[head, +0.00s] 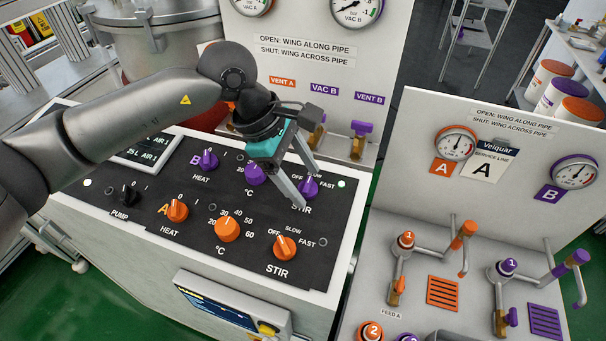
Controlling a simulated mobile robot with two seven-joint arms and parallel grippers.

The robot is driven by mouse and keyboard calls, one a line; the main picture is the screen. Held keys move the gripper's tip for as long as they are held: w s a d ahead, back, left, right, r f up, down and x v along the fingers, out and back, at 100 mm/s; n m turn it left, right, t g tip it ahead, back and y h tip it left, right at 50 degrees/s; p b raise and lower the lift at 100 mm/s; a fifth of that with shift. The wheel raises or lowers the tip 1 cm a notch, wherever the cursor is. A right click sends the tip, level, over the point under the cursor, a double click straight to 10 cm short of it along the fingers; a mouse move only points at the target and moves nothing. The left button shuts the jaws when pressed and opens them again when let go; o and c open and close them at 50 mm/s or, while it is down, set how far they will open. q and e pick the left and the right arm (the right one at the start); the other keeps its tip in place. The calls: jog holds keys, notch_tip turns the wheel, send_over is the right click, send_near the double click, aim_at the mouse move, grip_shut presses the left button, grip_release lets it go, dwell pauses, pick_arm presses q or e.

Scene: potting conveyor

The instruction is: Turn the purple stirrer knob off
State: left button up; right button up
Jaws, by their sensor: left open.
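The purple stirrer knob (309,188) is on the upper row of the dark control panel, at its right end, with STIR printed below it. A small lamp (341,183) to its right shines pale green. My left gripper (307,191) reaches over the panel from the upper left, its two fingers apart on either side of this knob. I cannot tell whether the fingers touch it. The fingers hide part of the knob and its scale, and I cannot read its pointer clearly. My right gripper is out of view.
The orange stirrer knob (285,247) is below, beside a dark lamp. The purple temperature knob (255,174) is close to the left of my gripper. A purple heat knob (209,159) and orange knobs (227,229) share the panel. Vent valves (360,138) stand behind the panel.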

pick_arm(q)
jog(key=shift+f, duration=0.2)
grip_shut()
dwell(0.6)
